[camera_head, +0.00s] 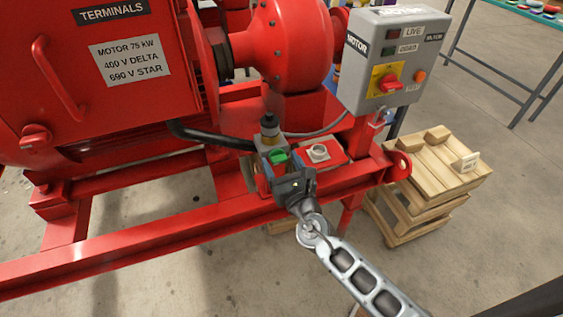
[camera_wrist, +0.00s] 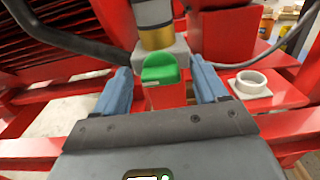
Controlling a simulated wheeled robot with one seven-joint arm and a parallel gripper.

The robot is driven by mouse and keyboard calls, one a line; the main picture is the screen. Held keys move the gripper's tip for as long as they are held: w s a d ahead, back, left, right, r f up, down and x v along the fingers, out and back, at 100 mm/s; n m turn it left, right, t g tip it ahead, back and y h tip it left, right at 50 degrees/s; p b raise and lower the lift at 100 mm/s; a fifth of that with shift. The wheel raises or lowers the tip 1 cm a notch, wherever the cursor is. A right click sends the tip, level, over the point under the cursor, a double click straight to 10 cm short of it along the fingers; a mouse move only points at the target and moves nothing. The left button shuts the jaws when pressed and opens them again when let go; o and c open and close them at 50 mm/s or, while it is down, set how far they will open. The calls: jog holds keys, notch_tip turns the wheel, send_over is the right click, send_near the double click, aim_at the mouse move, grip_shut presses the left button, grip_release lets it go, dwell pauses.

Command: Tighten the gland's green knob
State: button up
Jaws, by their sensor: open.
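The green knob (camera_head: 278,157) sits on a small red block on the pump skid's frame, below a grey and brass gland fitting (camera_head: 268,132). In the wrist view the green knob (camera_wrist: 161,68) lies between the two blue fingers of my gripper (camera_wrist: 165,82), with a visible gap on each side. The gland's brass collar (camera_wrist: 157,38) rises just behind the knob. In the head view my gripper (camera_head: 284,172) is right at the knob, and its dark body hides part of the block. My gripper is open and holds nothing.
A grey ring-shaped socket (camera_head: 319,152) stands just right of the knob. A black cable (camera_head: 210,137) enters from the left. The grey motor switch box (camera_head: 390,60) rises behind right. Wooden pallets (camera_head: 432,180) lie right of the red frame (camera_head: 170,238).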

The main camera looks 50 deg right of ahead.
jog(key=shift+w, duration=0.1)
jog(key=c, duration=1.1)
jog(key=shift+o, duration=0.2)
jog(key=m+b, duration=0.1)
jog(key=m, duration=0.1)
jog(key=m+b, duration=0.1)
jog(key=m, duration=0.1)
jog(key=m+b, duration=0.1)
jog(key=b, duration=0.1)
jog(key=shift+d+f+m, duration=0.1)
jog(key=shift+f+m, duration=0.15)
jog(key=shift+m, duration=0.15)
jog(key=m+b, duration=0.4)
jog(key=m, duration=0.2)
jog(key=m+b, duration=0.7)
jog(key=m, duration=0.5)
jog(key=shift+d+f, duration=0.1)
jog(key=shift+f, duration=0.05)
